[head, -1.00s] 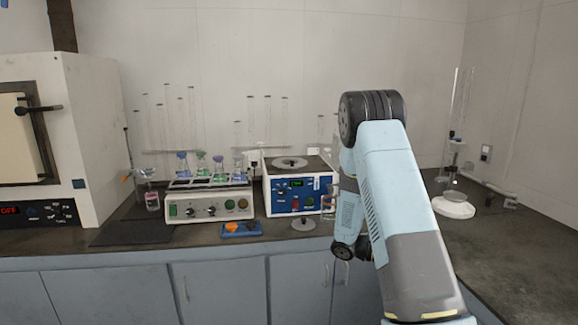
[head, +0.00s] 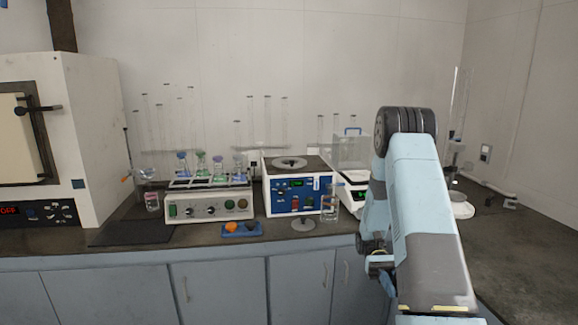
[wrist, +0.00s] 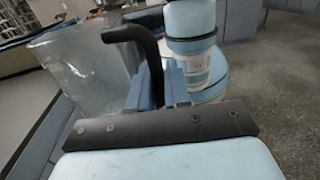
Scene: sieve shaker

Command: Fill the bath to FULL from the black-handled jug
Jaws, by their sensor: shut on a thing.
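In the wrist view my gripper (wrist: 160,85) is shut on the black handle (wrist: 132,40) of a clear jug (wrist: 85,65). The jug's wall fills the left of that view; I cannot tell its liquid level. In the head view the jug is not visible, and my arm covers most of the gripper's area, in front of the counter at right. A white unit with a blue front panel and a lit green display (head: 295,192), probably the bath, stands mid-counter with a round grey lid (head: 290,163) on top. I cannot read a FULL mark on it.
A small clear beaker (head: 330,205) stands by the unit's right front corner. A round grey disc (head: 303,224) lies before it. A flask rack unit (head: 208,203) is to its left, a clear box (head: 352,152) behind right. My own base shows below the gripper in the wrist view.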

